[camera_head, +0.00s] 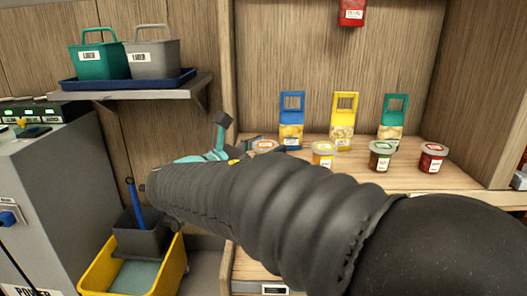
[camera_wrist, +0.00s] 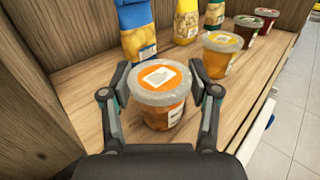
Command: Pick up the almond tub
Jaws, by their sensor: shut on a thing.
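The almond tub appears to be the round tub with an orange label and clear lid (camera_wrist: 160,85), though its label text is too small to read. In the wrist view it stands upright between the two fingers of my gripper (camera_wrist: 160,102), which is shut on it from both sides. In the head view only its lid (camera_head: 264,146) shows past my dark arm, at the left end of the shelf. My gripper in the head view (camera_head: 243,150) is mostly hidden by the arm.
To the right on the wooden shelf (camera_head: 455,178) stand a yellow tub (camera_head: 323,155), a dark green tub (camera_head: 381,156) and a red tub (camera_head: 432,158). Behind are blue (camera_head: 291,120), yellow (camera_head: 344,120) and green (camera_head: 393,121) bags. The wooden side wall is close on the left.

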